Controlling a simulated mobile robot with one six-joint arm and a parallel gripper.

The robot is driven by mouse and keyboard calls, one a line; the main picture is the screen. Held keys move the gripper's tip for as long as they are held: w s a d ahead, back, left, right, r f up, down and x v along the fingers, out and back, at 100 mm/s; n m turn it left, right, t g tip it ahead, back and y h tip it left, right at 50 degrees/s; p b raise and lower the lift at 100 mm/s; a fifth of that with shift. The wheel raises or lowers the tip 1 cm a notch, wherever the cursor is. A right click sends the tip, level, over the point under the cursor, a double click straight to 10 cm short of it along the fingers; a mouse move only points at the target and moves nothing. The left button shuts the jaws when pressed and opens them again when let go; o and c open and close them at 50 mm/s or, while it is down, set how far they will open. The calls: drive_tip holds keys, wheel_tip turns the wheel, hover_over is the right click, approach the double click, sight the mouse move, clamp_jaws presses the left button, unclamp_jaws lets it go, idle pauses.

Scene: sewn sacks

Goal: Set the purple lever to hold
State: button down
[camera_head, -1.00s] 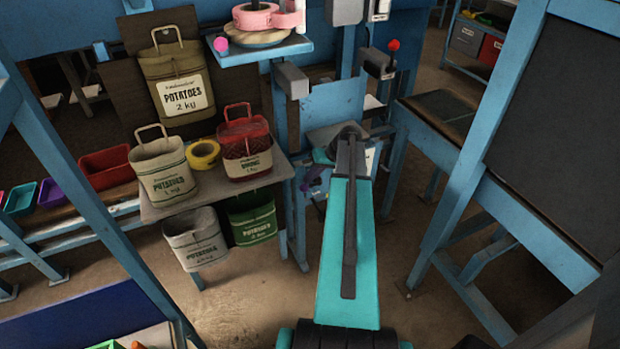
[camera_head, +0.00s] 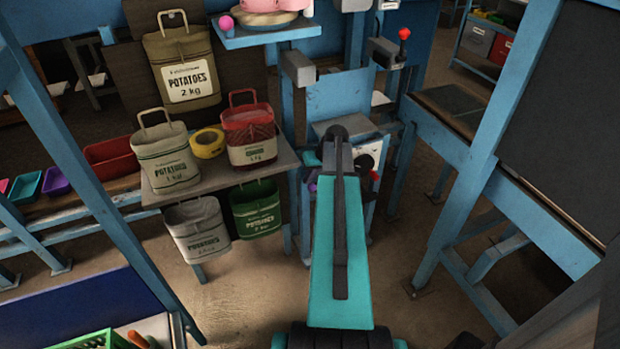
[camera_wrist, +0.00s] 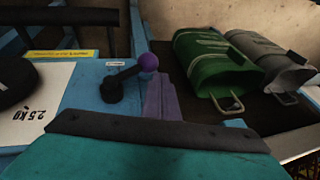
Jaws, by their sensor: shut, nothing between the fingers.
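The purple lever (camera_wrist: 148,62) has a round purple knob on a dark arm. Its dark pivot is on a blue panel, and the arm slants up and right to the knob in the wrist view. A small white label (camera_wrist: 115,64) sits near it, its text too small to read. My gripper (camera_wrist: 156,77) shows as shut, purple-grey fingers with nothing between them. The tips are just below the knob in the picture; I cannot tell whether they touch it. In the head view a small purple spot, apparently the knob (camera_head: 312,187), shows left of my arm, which hides the gripper.
A white plate marked 2.5 KG (camera_wrist: 42,100) lies left of the lever. A green sack (camera_wrist: 215,65) and a grey sack (camera_wrist: 268,62) hang to the right. A shelf with potato sacks (camera_head: 165,160) stands left of my arm; a blue-framed table (camera_head: 440,140) stands right.

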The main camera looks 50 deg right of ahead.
sight(311, 184)
drive_tip(key=shift+f+b, duration=0.95)
drive_tip(key=shift+f, duration=0.55)
drive_tip(key=shift+s+d+f+b, duration=0.1)
drive_tip(key=shift+d+f+b, duration=0.1)
drive_tip(key=shift+f+b, duration=0.4)
drive_tip(key=shift+f, duration=0.1)
drive_tip(key=a+v, duration=0.1)
drive_tip(key=v, duration=1.2)
drive_tip(key=shift+d+r, duration=0.4)
drive_tip(key=shift+r, duration=0.05)
drive_tip(key=shift+s, duration=0.15)
